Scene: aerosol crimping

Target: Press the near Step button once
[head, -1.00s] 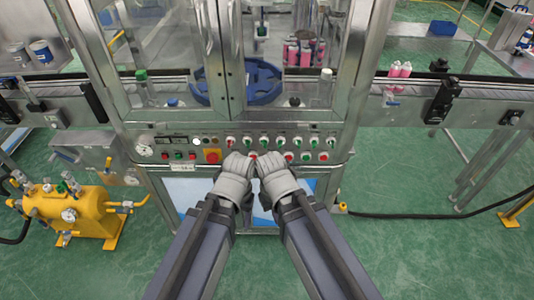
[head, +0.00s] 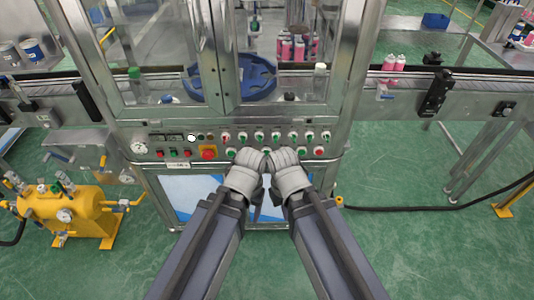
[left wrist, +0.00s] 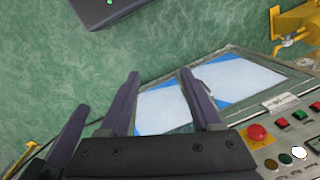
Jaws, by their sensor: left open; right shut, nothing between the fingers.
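The steel control panel (head: 172,143) below the glass cabinet carries two rows of small buttons and knobs. The labels are too small to read, so I cannot tell which button is the near Step button. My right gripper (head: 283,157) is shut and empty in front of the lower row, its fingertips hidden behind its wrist. My left gripper (head: 250,158) is close beside it. In the left wrist view my left gripper (left wrist: 158,85) has two spread fingers with nothing between them. I cannot tell whether either gripper touches a button.
A red emergency button (head: 208,153) on a yellow plate sits left of the grippers; it also shows in the left wrist view (left wrist: 257,133). A white lit button (head: 191,138) is above it. A conveyor (head: 470,90) runs along both sides. A yellow tank (head: 62,210) stands at left.

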